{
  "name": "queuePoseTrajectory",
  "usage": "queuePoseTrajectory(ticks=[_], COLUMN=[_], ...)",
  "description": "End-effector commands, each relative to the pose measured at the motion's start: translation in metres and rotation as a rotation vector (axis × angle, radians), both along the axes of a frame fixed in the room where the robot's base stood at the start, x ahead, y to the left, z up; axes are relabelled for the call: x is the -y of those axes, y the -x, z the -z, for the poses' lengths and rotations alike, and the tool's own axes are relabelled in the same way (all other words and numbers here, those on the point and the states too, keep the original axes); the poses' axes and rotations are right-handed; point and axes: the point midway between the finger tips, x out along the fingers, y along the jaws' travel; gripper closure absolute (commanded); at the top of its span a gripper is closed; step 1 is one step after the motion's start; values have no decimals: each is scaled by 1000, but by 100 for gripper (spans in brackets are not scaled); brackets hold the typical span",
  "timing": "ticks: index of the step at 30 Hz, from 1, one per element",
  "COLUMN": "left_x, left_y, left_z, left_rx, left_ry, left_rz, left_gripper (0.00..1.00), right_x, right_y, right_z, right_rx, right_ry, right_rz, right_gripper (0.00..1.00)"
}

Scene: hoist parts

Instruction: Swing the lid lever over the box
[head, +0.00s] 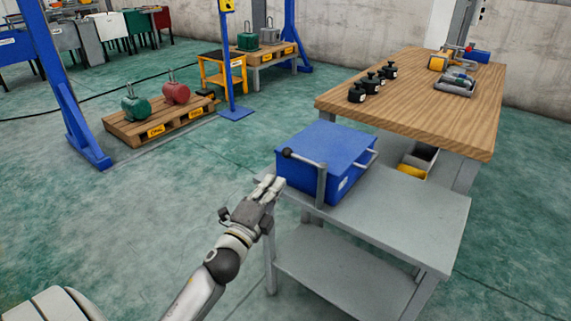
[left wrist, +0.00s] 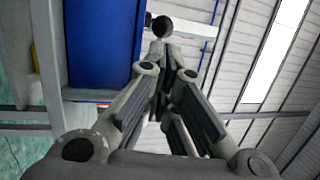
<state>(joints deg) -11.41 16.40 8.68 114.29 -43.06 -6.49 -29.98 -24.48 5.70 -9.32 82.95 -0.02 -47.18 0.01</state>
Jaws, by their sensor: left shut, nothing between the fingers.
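The blue box (head: 325,150) sits with its lid down on a grey two-level cart (head: 405,215). The lid lever (head: 307,160) is a grey bar at the box's near left side, joined to an upright post, with a dark ball knob (head: 287,152) at its left end. My left gripper (head: 272,183) is shut and empty, just below and left of the knob, by the cart's left edge. In the left wrist view the knob (left wrist: 162,26) shows just beyond the fingertips, and the blue box (left wrist: 100,45) is to the left. I cannot tell whether the fingers touch the lever. My right gripper is out of view.
A pallet (head: 155,125) with green and red hoists lies at the left. The cart top right of the box is clear.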

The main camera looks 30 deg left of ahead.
Motion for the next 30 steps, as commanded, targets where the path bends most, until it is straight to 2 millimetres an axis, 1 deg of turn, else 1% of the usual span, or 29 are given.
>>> queuePoseTrajectory(ticks=[1, 6, 9, 13, 18, 30], left_x=[-1, -4, -6, -8, -9, -9], left_y=[-10, -37, -51, -63, -71, -74], left_z=[-4, -9, -11, -12, -14, -14], left_rx=[2, 2, 1, 0, -1, 0], left_ry=[-2, -1, 0, 0, 0, 0], left_rz=[0, 0, -1, -1, -1, -1], left_gripper=[100, 100, 100, 100, 100, 100], right_x=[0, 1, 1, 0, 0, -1], right_y=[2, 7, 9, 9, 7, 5], right_z=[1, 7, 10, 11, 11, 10], right_rx=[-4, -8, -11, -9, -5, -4], right_ry=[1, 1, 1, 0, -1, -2], right_rz=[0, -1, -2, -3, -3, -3], right_gripper=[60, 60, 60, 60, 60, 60])
